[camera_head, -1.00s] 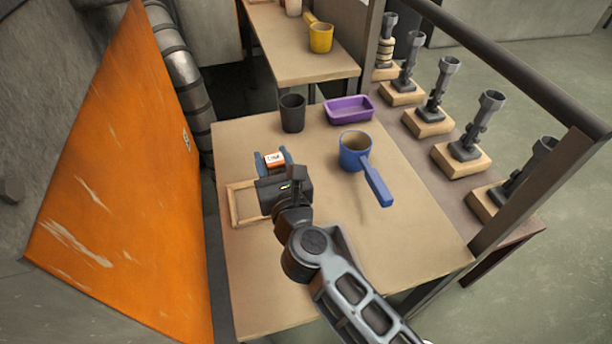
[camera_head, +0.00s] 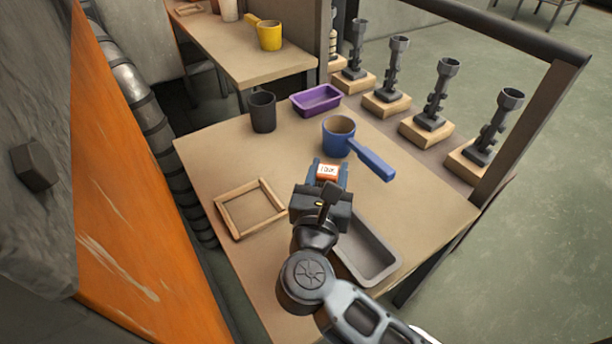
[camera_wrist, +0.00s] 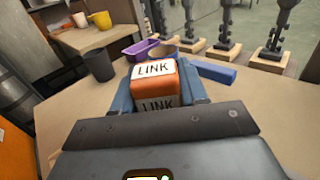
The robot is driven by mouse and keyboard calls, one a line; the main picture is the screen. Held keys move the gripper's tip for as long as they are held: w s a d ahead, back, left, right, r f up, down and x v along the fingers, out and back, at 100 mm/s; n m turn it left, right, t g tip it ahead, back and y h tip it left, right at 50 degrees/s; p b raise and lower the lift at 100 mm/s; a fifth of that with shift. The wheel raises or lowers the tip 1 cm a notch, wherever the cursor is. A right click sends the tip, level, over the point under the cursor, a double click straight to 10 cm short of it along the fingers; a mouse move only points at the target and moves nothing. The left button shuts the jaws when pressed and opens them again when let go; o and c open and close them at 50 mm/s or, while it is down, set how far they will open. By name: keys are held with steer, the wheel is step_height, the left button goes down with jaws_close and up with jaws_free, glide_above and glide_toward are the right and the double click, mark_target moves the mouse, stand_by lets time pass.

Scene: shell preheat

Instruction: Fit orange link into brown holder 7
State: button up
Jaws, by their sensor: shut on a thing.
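My gripper (camera_head: 328,176) is shut on the orange link (camera_head: 327,170), a small orange block with a white label. It is held above the table, in front of the blue pan. In the wrist view the orange link (camera_wrist: 155,84) reads "LINK" on two faces and sits between the blue fingers. Several grey metal stands on light wooden blocks (camera_head: 428,130) line the shelf beyond the table's right side. I cannot tell which thing, if any, is brown holder 7; no number is readable.
On the table (camera_head: 215,160) are a wooden frame (camera_head: 222,218), a dark cup (camera_head: 262,112), a purple tray (camera_head: 316,100), a blue pan (camera_head: 338,135) and a grey tray (camera_head: 385,270). A rail and post (camera_head: 525,130) stand at the right. A yellow mug (camera_head: 269,36) is on the back table.

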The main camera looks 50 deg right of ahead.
steer(key=w+d+f, duration=0.1)
steer(key=w+f, duration=0.1)
steer(key=w, duration=0.1)
steer(key=w+d+f, duration=0.1)
steer(key=w, duration=0.2)
steer(key=w+d+f+b, duration=0.1)
steer(key=w+f, duration=0.1)
steer(key=w, duration=0.1)
steer(key=shift+d+f, duration=0.2)
steer(key=shift+f, duration=2.1)
steer(key=shift+f+b, duration=0.1)
steer(key=shift+b, duration=0.25)
steer(key=shift+f, duration=0.15)
steer(key=o, duration=1.2)
